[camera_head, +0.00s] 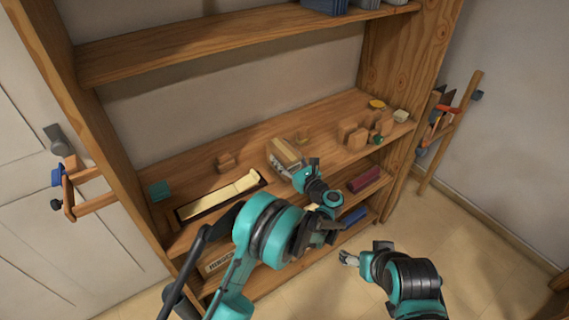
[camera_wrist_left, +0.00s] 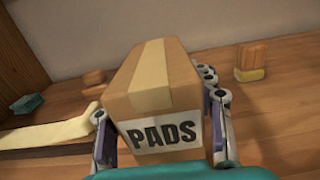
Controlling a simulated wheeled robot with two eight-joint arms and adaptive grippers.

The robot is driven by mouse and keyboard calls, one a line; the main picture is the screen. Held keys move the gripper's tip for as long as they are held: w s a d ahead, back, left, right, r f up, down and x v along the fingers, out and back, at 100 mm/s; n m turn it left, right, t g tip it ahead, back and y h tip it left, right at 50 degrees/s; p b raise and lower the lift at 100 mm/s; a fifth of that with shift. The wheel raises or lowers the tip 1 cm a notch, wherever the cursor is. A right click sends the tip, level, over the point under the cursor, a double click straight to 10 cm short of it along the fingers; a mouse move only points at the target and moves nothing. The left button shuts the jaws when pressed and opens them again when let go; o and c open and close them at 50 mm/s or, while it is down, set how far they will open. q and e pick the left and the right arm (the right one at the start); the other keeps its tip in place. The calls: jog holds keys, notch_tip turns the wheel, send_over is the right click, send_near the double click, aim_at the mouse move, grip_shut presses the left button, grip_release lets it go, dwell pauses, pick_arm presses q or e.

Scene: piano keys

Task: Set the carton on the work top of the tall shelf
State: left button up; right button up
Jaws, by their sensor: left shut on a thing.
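The carton (camera_head: 287,151) is a brown box with a pale tape strip along its top. In the left wrist view the carton (camera_wrist_left: 158,82) has a white label reading PADS. My left gripper (camera_head: 285,160) is shut on it, one finger on each side; the fingers also show in the left wrist view (camera_wrist_left: 162,118). The carton is over the wooden work top (camera_head: 245,143) of the tall shelf, near its middle. I cannot tell whether its underside touches the wood. My right gripper (camera_head: 348,258) is apart from the shelf, low at the right, too small to read.
A cream strip in a dark tray (camera_head: 177,217) lies left of the carton. A small wooden block (camera_head: 226,161) is behind that. Wooden blocks (camera_head: 352,135) and a yellow disc (camera_head: 376,104) stand to the right. A teal block (camera_head: 160,190) sits at the left end.

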pick_arm(q)
jog(key=shift+f, duration=0.95)
jog(key=shift+r, duration=0.1)
jog(key=o, duration=1.4)
jog(key=shift+c, duration=0.2)
